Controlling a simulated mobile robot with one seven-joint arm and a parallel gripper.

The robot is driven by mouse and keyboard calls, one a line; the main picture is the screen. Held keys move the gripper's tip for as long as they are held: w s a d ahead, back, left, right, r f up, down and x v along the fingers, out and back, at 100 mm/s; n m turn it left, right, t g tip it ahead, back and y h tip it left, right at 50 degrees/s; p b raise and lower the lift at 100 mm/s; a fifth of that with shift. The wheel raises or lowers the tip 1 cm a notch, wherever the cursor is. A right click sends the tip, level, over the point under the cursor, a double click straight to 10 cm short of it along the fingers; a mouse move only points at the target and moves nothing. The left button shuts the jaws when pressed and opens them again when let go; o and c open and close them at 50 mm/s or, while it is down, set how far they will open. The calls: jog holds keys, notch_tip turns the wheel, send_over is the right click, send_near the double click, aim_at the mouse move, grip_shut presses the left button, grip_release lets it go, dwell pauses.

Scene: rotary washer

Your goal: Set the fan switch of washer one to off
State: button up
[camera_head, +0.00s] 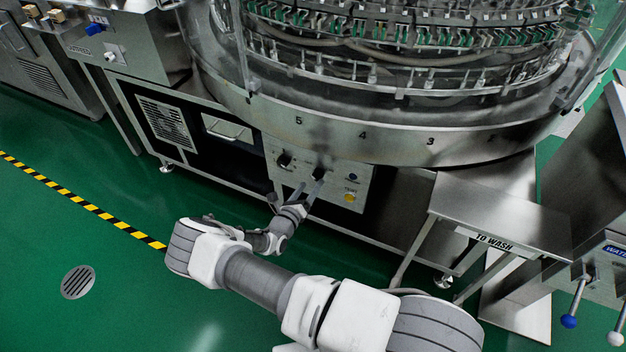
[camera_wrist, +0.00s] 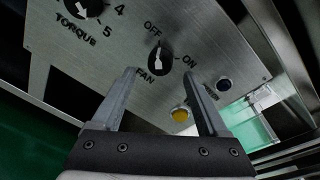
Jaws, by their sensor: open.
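The fan switch is a black rotary knob (camera_wrist: 160,57) on the metal control panel (camera_wrist: 215,45), labelled FAN, with OFF above and ON to its right. A pale mark shows on its face; I cannot tell clearly which label it points to. In the head view the fan switch (camera_head: 320,173) is on the panel under the washer drum (camera_head: 390,140). My gripper (camera_wrist: 159,73) is open and empty, facing the panel. In the wrist view the knob appears between and just beyond its fingertips. In the head view my gripper (camera_head: 311,184) is just in front of the switch.
The torque knob (camera_wrist: 85,8) is left of the fan switch. A yellow button (camera_wrist: 181,114) and a blue button (camera_wrist: 224,84) are nearby. A metal table marked TO WASH (camera_head: 510,215) stands at right. Green floor (camera_head: 140,275) is open at left.

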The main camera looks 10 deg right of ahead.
jog(key=p+v, duration=0.2)
jog(key=v, duration=1.2)
jog(key=shift+p, duration=0.35)
jog(key=shift+r, duration=0.1)
jog(key=s+d+r+m+g, duration=0.1)
jog(key=d+r+m+g, duration=0.25)
jog(key=r+m, duration=0.45)
jog(key=s+d+r+m+g+y, duration=0.15)
jog(key=r+m+g, duration=0.4)
jog(key=r, duration=0.55)
jog(key=s+d+r+m+g+h, duration=0.1)
jog(key=d+r+m+g, duration=0.2)
jog(key=r+m, duration=0.55)
jog(key=s+d+r+m+t+y, duration=0.1)
jog(key=s+r+m+t+y, duration=0.1)
jog(key=s+r+m+y, duration=0.6)
jog(key=s+d+r+m+t+y, duration=0.1)
jog(key=s+d+r+m+t, duration=0.1)
jog(key=s+r+m, duration=0.7)
notch_tip(320, 180, up, 24)
jog(key=n+p, duration=0.3)
jog(key=p, duration=1.7)
jog(key=shift+s+r, duration=0.25)
jog(key=shift+s, duration=0.15)
jog(key=shift+a, duration=0.2)
